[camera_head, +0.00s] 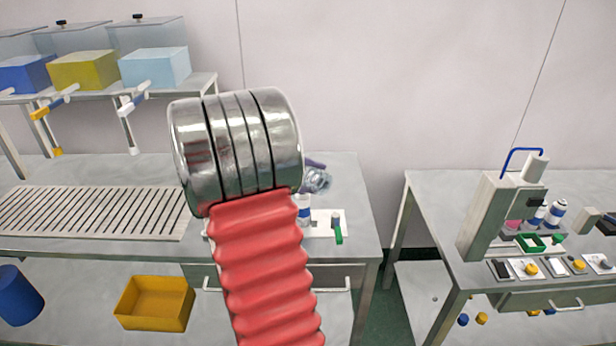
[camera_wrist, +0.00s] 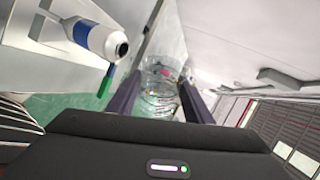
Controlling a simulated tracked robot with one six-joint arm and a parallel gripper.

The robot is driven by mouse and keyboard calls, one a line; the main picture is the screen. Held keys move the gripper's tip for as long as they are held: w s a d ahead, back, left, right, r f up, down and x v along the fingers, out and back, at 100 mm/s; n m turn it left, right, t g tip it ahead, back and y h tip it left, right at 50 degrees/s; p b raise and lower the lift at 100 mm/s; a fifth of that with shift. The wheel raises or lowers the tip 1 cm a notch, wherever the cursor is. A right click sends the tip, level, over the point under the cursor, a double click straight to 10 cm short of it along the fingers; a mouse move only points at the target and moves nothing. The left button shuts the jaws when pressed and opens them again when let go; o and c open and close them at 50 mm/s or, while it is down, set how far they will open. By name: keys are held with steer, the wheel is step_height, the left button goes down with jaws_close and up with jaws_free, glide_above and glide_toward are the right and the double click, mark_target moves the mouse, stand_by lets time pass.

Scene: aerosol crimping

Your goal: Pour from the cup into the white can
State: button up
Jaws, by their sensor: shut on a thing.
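The white can (camera_head: 304,208) has a blue band and stands on the left bench, partly hidden behind my arm. In the wrist view the can (camera_wrist: 96,38) shows at upper left with a dark round top, beside the cup and apart from it. The clear cup (camera_wrist: 160,88) is between the two dark fingers of my gripper (camera_wrist: 160,100), which is shut on it. In the head view the cup (camera_head: 318,181) shows just right of my arm's metal joint, above the bench. Its exact tilt and contents I cannot tell.
A green-handled tool (camera_head: 338,230) lies on a white mat (camera_head: 322,217) near the can. A slatted rack (camera_head: 90,212) lies to the left. A yellow bin (camera_head: 155,303) is on the lower shelf. A crimping press (camera_head: 490,215) stands on the right bench, across a gap.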

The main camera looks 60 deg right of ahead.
stand_by(0.3)
steer(key=shift+s+a+f+m+t, duration=0.1)
steer(key=shift+s+m+t, duration=0.1)
steer(key=shift+m+t, duration=0.35)
steer(key=shift+s+a+m+t, duration=0.1)
steer(key=shift+s+m+t, duration=0.1)
steer(key=shift+m+t, duration=0.3)
steer(key=shift+s+m+t, duration=0.25)
steer(key=shift+m+t, duration=0.3)
steer(key=shift+t, duration=0.2)
steer(key=shift+f+m+t+h, duration=0.15)
steer(key=shift+m+t+h, duration=0.15)
steer(key=shift+t+h, duration=0.1)
steer(key=shift+s+m+t+h, duration=0.1)
steer(key=shift+m+t+h, duration=0.2)
steer(key=shift+m+t, duration=0.45)
steer(key=shift+r+t, duration=0.2)
steer(key=shift+t, duration=0.15)
